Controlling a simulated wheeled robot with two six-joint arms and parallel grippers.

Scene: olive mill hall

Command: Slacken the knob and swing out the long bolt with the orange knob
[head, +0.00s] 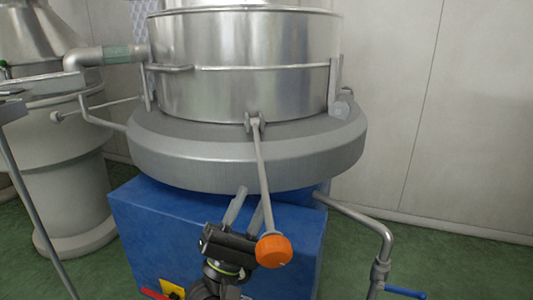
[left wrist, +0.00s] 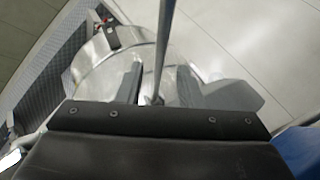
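The long bolt (head: 261,170) is a thin grey rod. It runs from a forked bracket (head: 255,121) at the steel drum's lower edge, outward and down across the grey round rim. The orange knob (head: 273,250) is at its low end, in front of the blue base. My left gripper (head: 251,196) is open, just left of the knob, its fingers pointing up beside the rod. In the left wrist view, the rod (left wrist: 164,45) shows between the two parted fingers; its depth relative to them is unclear. No contact can be made out. My right gripper is not in view.
The steel drum (head: 245,80) stands on the wide grey rim (head: 200,157) above the blue base (head: 150,220). A bent pipe (head: 362,220) with a blue lever (head: 405,292) is at the right. Another vessel (head: 65,160) stands left. Green floor is free at far right.

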